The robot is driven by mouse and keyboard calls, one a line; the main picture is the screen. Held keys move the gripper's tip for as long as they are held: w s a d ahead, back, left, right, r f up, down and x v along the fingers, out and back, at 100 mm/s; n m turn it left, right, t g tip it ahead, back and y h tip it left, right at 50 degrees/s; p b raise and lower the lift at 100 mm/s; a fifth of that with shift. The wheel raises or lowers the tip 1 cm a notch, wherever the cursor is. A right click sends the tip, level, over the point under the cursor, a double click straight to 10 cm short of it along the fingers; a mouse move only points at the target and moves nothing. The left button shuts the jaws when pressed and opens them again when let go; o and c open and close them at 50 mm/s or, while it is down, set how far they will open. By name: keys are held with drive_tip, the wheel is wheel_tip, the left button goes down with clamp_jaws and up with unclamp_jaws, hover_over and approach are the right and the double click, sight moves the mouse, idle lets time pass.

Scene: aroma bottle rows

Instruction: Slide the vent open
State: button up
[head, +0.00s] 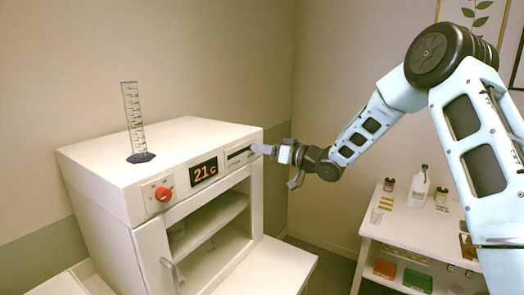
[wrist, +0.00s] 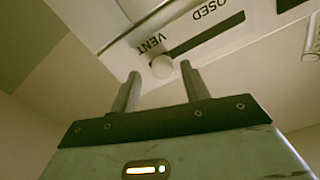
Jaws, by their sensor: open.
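The vent (head: 238,156) is a dark slot in a white plate on the front of the white oven-like box, right of the 21c display. In the wrist view the vent slot (wrist: 205,37) runs diagonally beside the upside-down words VENT and CLOSED, the latter cut off by the frame. A round pale knob (wrist: 162,67) sits at the slot's lower-left end, by VENT. My gripper (wrist: 162,76) is open, its two fingers apart with the knob between and just beyond their tips; I cannot tell whether they touch it. In the head view my gripper (head: 268,150) is at the vent's right end.
The box (head: 110,185) has a red knob (head: 164,194) and an open door (head: 157,258) at lower left. A graduated cylinder (head: 133,118) stands on top. A white shelf unit (head: 400,239) with bottles stands at right. Space between box and shelf is clear.

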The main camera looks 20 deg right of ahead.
drive_tip(key=b+v, duration=0.5)
drive_tip(key=v, duration=1.1)
drive_tip(key=shift+s, duration=0.1)
drive_tip(key=s+a+f+g+h+b, duration=0.1)
drive_tip(key=s+a+f+g+h, duration=0.15)
drive_tip(key=a, duration=0.35)
drive_tip(key=s+a+f+g+h, duration=0.1)
drive_tip(key=a+f+h, duration=0.1)
drive_tip(key=a+f, duration=0.3)
drive_tip(key=s+a+f+g+h+b, duration=0.1)
drive_tip(key=s+a+f+g+h, duration=0.1)
drive_tip(key=a, duration=0.5)
drive_tip(key=s+a+f+n+g+h, duration=0.1)
drive_tip(key=s+a+f+g, duration=0.1)
drive_tip(key=s, duration=0.7)
drive_tip(key=s+a+f+n+g+h, duration=0.1)
drive_tip(key=s+g, duration=0.3)
drive_tip(key=s, duration=0.6)
drive_tip(key=s+a+f+n+g+h+b, duration=0.1)
drive_tip(key=s+a+f+n+g, duration=0.1)
drive_tip(key=s, duration=0.7)
drive_tip(key=shift+s+a+f+g, duration=0.2)
drive_tip(key=shift+a+f+g, duration=0.4)
drive_tip(key=shift+f, duration=0.1)
drive_tip(key=shift+o, duration=0.3)
drive_tip(key=shift+w+h, duration=0.1)
drive_tip(key=shift+h, duration=0.15)
